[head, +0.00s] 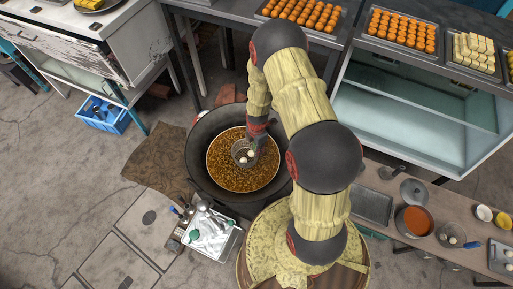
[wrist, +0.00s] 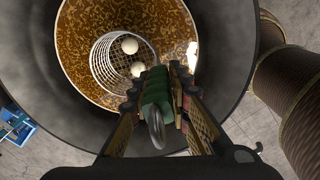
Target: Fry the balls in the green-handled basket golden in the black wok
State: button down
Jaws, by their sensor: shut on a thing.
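The black wok (head: 197,160) holds bubbling golden-brown oil (head: 238,180). It also fills the upper part of the wrist view (wrist: 225,40). My gripper (head: 256,136) is over the wok, shut on the green handle (wrist: 156,92) of the wire basket (wrist: 100,66). Two pale white balls (wrist: 129,45) (wrist: 138,67) lie in the basket. The basket is at or close above the oil; I cannot tell how deep it sits. My arm hides part of the wok's right side in the head view.
Trays of orange balls (head: 402,31) and pale rolls (head: 474,54) stand on the counter at the back right. A silver tray (head: 210,236) stands in front of the wok.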

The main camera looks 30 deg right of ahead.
jog(key=shift+f+b, duration=3)
jog(key=shift+f, duration=1.2)
dwell(3.8)
